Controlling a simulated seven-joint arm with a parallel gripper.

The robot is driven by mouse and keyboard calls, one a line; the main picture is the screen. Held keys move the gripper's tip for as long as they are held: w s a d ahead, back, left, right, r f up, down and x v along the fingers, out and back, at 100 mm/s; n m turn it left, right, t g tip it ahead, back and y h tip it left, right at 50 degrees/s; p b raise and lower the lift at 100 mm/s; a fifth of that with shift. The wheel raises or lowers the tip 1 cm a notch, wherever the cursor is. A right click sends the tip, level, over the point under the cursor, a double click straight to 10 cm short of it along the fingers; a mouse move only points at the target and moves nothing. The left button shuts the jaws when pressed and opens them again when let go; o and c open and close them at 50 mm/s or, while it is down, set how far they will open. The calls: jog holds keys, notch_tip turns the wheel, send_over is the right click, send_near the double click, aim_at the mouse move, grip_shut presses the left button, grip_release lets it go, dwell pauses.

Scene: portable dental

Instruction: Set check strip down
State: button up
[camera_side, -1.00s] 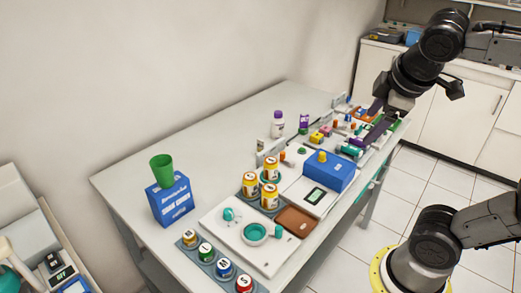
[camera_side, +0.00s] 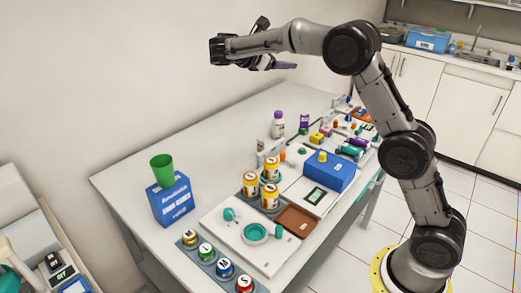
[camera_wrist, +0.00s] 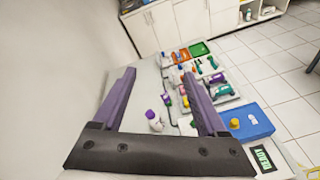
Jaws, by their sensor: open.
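I cannot make out a check strip for certain in either view. My gripper (camera_side: 278,63) is high above the back of the table in the side view. In the wrist view its two purple fingers (camera_wrist: 158,72) are spread wide, with nothing held between them. Small coloured items cluster at the table's far end, with a green tray (camera_wrist: 199,49) among them. They are too small to tell apart.
The white table (camera_side: 200,150) carries a blue box (camera_side: 327,172), a blue carton (camera_side: 172,200) with a green cup (camera_side: 161,168) on top, several orange-labelled jars and a white bottle (camera_side: 277,125) with a purple cap. The table's back left is bare.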

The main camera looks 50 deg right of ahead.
jog(key=n+h, duration=0.2)
send_over(261, 144)
jog(key=s+a, duration=0.2)
jog(key=a, duration=0.1)
notch_tip(261, 144, down, 9)
notch_tip(261, 144, down, 8)
jog(key=w+r+n+h, duration=0.1)
jog(key=w, duration=0.2)
jog(key=f, duration=0.6)
jog(key=f+n, duration=0.1)
jog(key=f, duration=0.5)
jog(key=a+f+n, duration=0.1)
jog(key=f, duration=0.6)
jog(key=shift+s+t, duration=0.2)
jog(key=shift+t, duration=0.1)
jog(key=shift+d, duration=3.75)
grip_shut()
